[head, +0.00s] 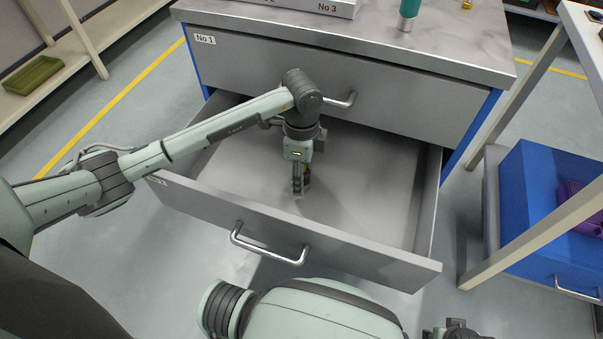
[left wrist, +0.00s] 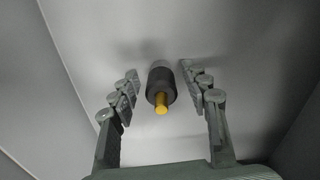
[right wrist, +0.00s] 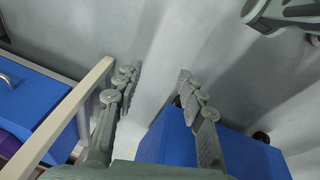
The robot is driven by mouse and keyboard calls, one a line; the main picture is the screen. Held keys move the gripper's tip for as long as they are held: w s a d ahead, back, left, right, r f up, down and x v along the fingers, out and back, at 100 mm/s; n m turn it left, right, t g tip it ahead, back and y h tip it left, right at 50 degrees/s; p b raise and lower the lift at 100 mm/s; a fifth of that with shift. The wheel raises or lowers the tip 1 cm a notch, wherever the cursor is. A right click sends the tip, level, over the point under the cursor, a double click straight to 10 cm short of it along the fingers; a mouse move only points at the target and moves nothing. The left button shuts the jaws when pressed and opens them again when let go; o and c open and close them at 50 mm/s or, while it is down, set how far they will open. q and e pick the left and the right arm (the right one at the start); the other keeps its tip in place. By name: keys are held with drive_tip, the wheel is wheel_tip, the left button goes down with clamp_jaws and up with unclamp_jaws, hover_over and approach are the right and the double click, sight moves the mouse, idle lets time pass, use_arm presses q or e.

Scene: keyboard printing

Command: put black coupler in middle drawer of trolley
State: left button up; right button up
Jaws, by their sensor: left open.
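The black coupler (left wrist: 162,85) has a grey far end and a yellow pin on its near end. In the left wrist view it is between the spread fingers of my left gripper (left wrist: 158,82), with a gap on both sides. My left gripper (head: 300,190) is open and points down inside the pulled-out drawer (head: 375,190) of the trolley (head: 410,58), below the drawer marked No 1. In the head view the coupler is mostly or wholly hidden by the gripper. My right gripper (right wrist: 156,85) is open with nothing between its fingers.
The open drawer is otherwise bare; its front handle (head: 268,248) faces me. The No 1 drawer (head: 280,65) above is shut. A green-and-silver item (head: 408,14) stands on the trolley top. A table leg (head: 520,95) and blue box (head: 545,185) stand right.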

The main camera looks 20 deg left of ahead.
use_arm(q)
wheel_tip(320, 180, up, 12)
use_arm(e)
drive_tip(key=shift+s+f, duration=0.55)
drive_tip(key=shift+f, duration=0.05)
